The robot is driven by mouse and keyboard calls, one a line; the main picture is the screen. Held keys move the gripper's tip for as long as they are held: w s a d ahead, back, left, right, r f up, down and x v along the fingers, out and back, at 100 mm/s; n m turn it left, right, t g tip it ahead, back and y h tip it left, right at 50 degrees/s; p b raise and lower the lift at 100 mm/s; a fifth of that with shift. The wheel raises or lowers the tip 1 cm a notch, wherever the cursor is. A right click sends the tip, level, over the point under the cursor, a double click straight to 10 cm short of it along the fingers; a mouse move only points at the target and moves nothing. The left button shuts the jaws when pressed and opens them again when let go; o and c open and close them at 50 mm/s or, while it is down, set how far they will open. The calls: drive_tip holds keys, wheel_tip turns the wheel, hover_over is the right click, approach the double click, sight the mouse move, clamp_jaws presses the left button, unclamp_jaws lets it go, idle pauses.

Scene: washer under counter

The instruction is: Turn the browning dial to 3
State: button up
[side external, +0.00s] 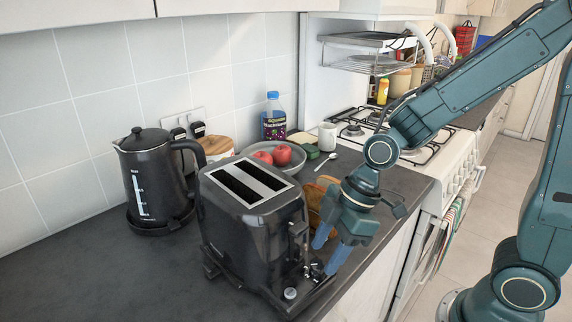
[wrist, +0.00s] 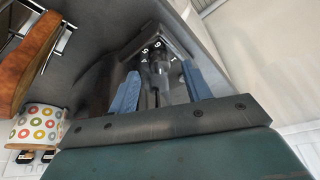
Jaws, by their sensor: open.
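The black toaster (side external: 250,225) stands upright on the dark counter, with two empty-looking slots on top. Its dial end faces my gripper. My gripper (side external: 325,258) is low beside that end, pointing down toward the controls. In the wrist view my gripper (wrist: 157,78) is open, with one blue finger on each side of the dark browning dial (wrist: 158,66). Small white digits curve along the dial's far side. There seems to be a gap between fingers and dial, but contact is unclear. The dial's pointer setting is too small to read.
A black kettle (side external: 154,180) stands left of the toaster. The counter's front edge is close by.

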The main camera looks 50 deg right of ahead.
sight(318, 267)
drive_tip(key=shift+x, duration=1.15)
drive_tip(key=c, duration=1)
